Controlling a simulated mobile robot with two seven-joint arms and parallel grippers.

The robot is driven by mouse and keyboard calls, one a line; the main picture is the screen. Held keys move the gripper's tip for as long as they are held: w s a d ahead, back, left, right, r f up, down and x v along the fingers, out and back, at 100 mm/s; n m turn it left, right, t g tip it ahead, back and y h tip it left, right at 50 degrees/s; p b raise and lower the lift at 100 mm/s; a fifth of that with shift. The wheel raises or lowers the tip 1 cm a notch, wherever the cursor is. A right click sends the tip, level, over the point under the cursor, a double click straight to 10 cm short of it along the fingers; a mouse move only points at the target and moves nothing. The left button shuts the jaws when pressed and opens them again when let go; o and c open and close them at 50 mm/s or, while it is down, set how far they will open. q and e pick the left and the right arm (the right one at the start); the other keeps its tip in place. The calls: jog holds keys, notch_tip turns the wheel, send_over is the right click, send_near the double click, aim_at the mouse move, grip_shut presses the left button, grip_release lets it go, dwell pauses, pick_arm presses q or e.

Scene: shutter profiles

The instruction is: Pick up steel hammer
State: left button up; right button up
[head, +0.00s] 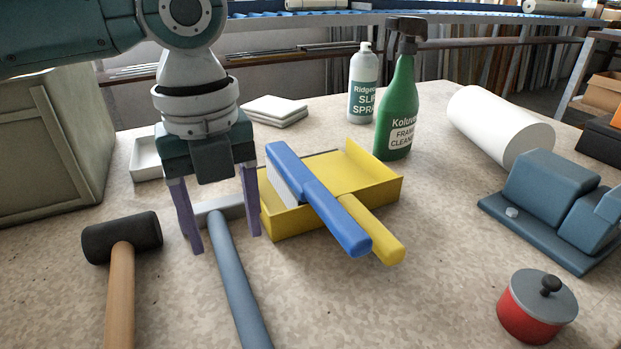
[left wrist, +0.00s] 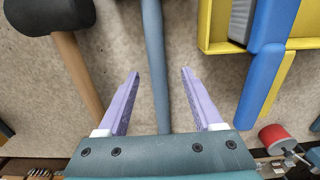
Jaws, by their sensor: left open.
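The steel hammer lies on the table with its blue-grey handle (head: 240,290) running toward the front edge. Its pale grey head (head: 232,211) is partly hidden behind my left gripper's fingers. My left gripper (head: 225,242) points down over the hammer, open, with one purple finger on each side of the handle near the head. In the left wrist view the handle (left wrist: 154,50) runs between the open fingers (left wrist: 160,71), with gaps on both sides. Whether the fingertips touch the table cannot be told. My right gripper is not in view.
A black mallet (head: 121,238) lies left of the hammer. A yellow dustpan (head: 381,185) with a blue-handled brush (head: 325,208) lies close on the right. Behind stand a green bottle (head: 398,110) and a spray can (head: 362,85). A red pot (head: 537,306) stands front right.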

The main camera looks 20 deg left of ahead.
aim_at(228, 258)
pick_arm(q)
jog(key=f, duration=0.3)
jog(key=shift+s, duration=0.35)
jog(key=shift+f, duration=0.45)
grip_shut()
